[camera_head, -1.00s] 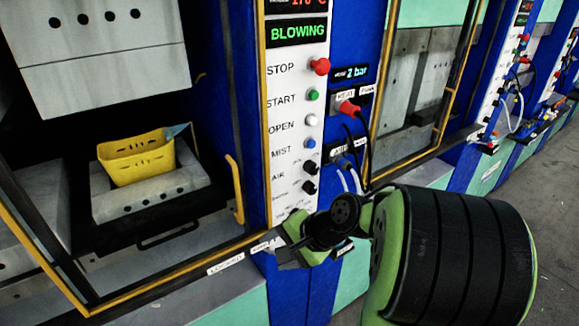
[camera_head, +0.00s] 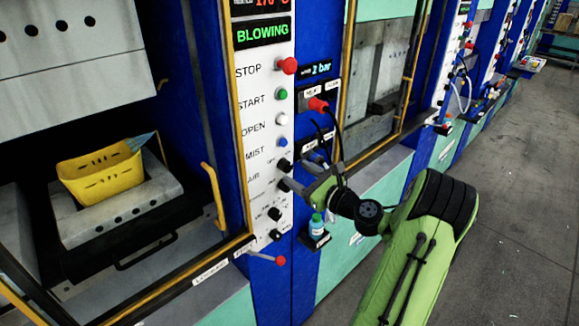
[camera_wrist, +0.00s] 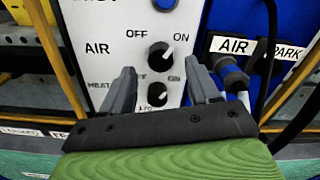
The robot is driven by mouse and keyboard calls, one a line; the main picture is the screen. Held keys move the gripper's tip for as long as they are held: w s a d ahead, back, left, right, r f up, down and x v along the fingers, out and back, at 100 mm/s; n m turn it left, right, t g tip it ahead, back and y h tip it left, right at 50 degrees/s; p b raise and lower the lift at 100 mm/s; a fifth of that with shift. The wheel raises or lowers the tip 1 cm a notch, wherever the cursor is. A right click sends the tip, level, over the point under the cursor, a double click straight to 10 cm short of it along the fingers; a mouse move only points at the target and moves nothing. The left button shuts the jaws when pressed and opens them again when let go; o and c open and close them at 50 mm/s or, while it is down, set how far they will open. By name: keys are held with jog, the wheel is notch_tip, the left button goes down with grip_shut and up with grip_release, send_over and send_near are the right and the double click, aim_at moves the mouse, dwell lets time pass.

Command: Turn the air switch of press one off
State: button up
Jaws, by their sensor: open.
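The AIR switch of the press is a black round knob on the white panel, between OFF and ON labels. It shows in the wrist view (camera_wrist: 160,55) and in the head view (camera_head: 284,165). Its white mark seems to point up and right, towards ON. My gripper (camera_wrist: 160,82) is open and empty, its two grey fingers apart below and either side of the knob in the picture. In the head view my gripper (camera_head: 298,187) is close to the panel's right edge. Whether a finger touches the panel cannot be told.
A smaller heat knob (camera_wrist: 157,94) sits just below, between the fingers. Hose plugs by the AIR and PARK labels (camera_wrist: 235,45) stand to the right. A red stop button (camera_head: 288,66) and several others are above. A small bottle (camera_head: 317,225) is below my gripper.

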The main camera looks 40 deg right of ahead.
aim_at(289, 168)
jog(key=w, duration=0.4)
jog(key=shift+w, duration=0.2)
jog(key=c, duration=1)
jog(key=shift+c, duration=0.2)
